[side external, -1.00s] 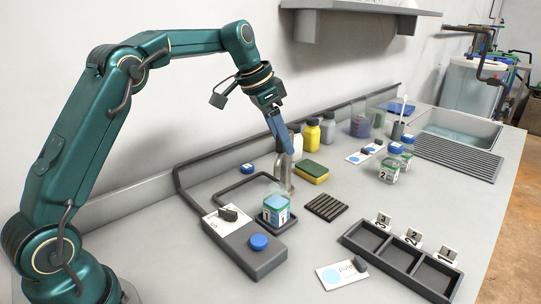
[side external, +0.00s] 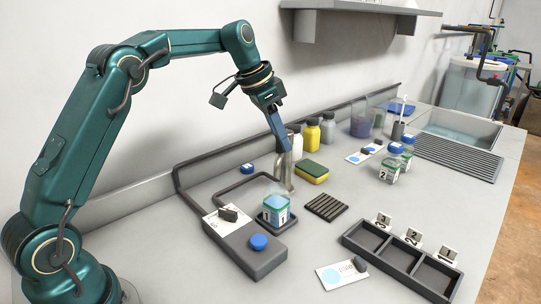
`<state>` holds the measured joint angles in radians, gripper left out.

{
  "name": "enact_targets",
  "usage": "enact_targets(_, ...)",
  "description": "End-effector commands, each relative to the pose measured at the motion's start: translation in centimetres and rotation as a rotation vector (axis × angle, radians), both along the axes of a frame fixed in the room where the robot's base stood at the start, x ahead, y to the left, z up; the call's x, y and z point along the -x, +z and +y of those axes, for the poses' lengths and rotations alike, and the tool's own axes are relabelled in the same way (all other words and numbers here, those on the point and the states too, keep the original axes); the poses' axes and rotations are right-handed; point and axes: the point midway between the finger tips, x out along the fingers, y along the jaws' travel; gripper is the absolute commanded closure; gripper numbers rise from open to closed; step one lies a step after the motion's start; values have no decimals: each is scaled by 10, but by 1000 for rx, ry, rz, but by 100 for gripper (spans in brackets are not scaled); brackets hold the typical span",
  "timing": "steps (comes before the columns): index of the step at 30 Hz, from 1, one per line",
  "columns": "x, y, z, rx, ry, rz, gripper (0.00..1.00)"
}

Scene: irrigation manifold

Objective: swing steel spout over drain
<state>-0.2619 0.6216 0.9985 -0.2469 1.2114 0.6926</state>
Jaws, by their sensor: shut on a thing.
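The steel spout (side external: 286,176) stands upright behind a jar. My gripper (side external: 281,146) points down at its top and is shut on it; the fingers hide part of it. The jar (side external: 276,210), labelled 1, has a clear body with a green and white label and stands on a dark pad just in front of the spout. The drain, a dark slotted grate (side external: 326,207), lies flat on the counter to the right of the jar. The spout's outlet is hard to make out; it appears to be on the jar side, not above the grate.
A grey box with a blue knob (side external: 258,242) sits front left of the jar. A yellow-green sponge (side external: 313,172) and several bottles stand behind the grate. Jars labelled 2 (side external: 388,170), a three-slot tray (side external: 399,256) and a sink (side external: 455,132) are to the right.

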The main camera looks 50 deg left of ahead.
Motion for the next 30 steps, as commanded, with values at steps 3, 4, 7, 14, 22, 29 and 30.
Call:
enact_targets(3,0,1,0,1,1,-1,100)
enact_targets(4,0,1,0,1,1,-1,100)
enact_targets(7,0,1,0,1,1,-1,100)
enact_targets(14,0,1,0,1,1,-1,100)
enact_targets(22,0,2,0,0,1,-2,100)
enact_targets(29,-2,2,-3,1,34,-2,100)
enact_targets(30,-3,2,-5,1,48,-2,100)
